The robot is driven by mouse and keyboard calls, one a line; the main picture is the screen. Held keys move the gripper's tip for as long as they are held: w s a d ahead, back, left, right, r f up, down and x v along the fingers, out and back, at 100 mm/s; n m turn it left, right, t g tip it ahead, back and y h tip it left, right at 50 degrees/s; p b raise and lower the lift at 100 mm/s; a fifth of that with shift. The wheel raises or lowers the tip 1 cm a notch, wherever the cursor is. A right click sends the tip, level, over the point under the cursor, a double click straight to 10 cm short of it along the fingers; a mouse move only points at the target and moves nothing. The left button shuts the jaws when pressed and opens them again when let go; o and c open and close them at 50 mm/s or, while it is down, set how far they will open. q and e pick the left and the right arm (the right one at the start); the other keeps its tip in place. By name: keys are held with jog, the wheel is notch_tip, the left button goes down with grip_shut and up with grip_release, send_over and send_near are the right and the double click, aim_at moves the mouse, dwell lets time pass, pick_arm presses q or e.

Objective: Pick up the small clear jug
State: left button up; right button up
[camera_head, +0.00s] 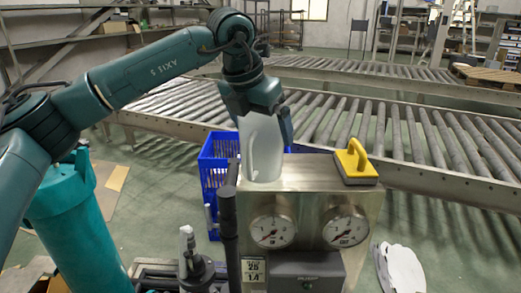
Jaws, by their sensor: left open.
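The small clear jug (262,152) looks frosted and pale. It stands upright at the left end of the top of a metal box (305,170) with two dials. My left gripper (268,122) is open and points down at the jug's top from above and behind. One dark finger shows just right of the jug's upper part. The other finger is hidden, and I cannot tell whether either touches the jug. My right gripper does not show.
A yellow-handled block (355,162) sits at the box's right end. A blue crate (213,170) stands behind on the left. A dark upright post (229,230) rises before the box's left side. Roller conveyors (430,140) run behind. A white cloth-like item (400,268) lies on the floor.

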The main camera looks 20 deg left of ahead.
pick_arm(q)
jog(key=shift+f, duration=0.15)
jog(key=shift+w, duration=0.1)
jog(key=c, duration=1.3)
jog(key=shift+o, duration=0.2)
